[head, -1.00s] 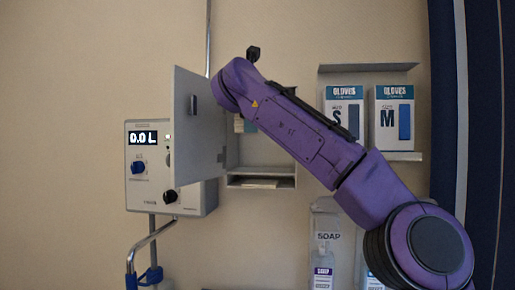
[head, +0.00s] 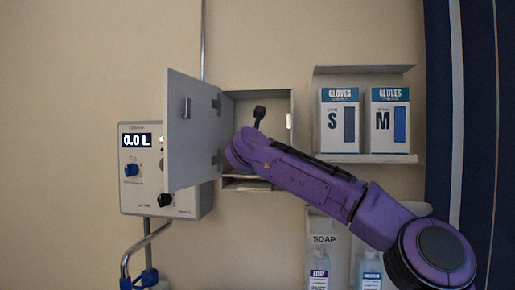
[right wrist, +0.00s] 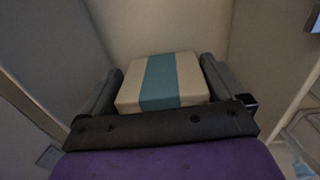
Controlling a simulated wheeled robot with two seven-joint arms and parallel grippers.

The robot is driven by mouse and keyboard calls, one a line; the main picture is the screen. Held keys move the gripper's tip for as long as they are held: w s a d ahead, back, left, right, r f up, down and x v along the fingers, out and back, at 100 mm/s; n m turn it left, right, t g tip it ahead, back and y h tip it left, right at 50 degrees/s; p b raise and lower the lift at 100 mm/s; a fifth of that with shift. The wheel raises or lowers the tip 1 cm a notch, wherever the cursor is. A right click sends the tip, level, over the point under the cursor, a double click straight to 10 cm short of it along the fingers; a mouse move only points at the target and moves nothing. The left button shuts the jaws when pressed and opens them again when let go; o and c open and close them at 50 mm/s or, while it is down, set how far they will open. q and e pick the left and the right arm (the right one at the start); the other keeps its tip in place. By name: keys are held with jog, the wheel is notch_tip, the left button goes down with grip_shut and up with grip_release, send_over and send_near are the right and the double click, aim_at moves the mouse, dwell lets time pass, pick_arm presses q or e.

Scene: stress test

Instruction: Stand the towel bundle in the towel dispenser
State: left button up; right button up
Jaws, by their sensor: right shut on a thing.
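The towel dispenser (head: 292,118) is a grey wall box with its door (head: 186,135) swung open to the left. A slot with pale material shows at its bottom. My right arm reaches to the box's front, and its wrist hides the gripper in the head view. In the right wrist view my right gripper (right wrist: 161,76) is shut on the towel bundle (right wrist: 127,88), a cream block with a blue band, held between both fingers. Pale walls of the dispenser (right wrist: 180,25) surround it there. Whether the bundle touches the dispenser floor is not visible. My left gripper is out of view.
A control box (head: 130,190) with a 0.0 L display sits behind the door. Right of the dispenser, a shelf (head: 365,158) holds two glove boxes (head: 340,95). Soap bottles (head: 318,275) hang below, partly behind my arm. A dark blue curtain edge (head: 480,100) is at far right.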

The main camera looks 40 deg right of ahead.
jog(key=o, duration=0.8)
jog(key=shift+a, duration=0.1)
jog(key=shift+s, duration=0.1)
jog(key=shift+r, duration=0.15)
jog(key=b+v, duration=0.2)
jog(key=v, duration=0.1)
jog(key=shift+s+a+f, duration=0.1)
jog(key=shift+s+f, duration=0.1)
jog(key=shift+f, duration=0.2)
jog(key=b+v, duration=0.1)
jog(key=v, duration=0.1)
jog(key=b+v, duration=0.1)
jog(key=v, duration=0.2)
jog(key=b+v, duration=0.2)
jog(key=v, duration=0.1)
jog(key=shift+s+a+r, duration=0.15)
jog(key=shift+r, duration=0.2)
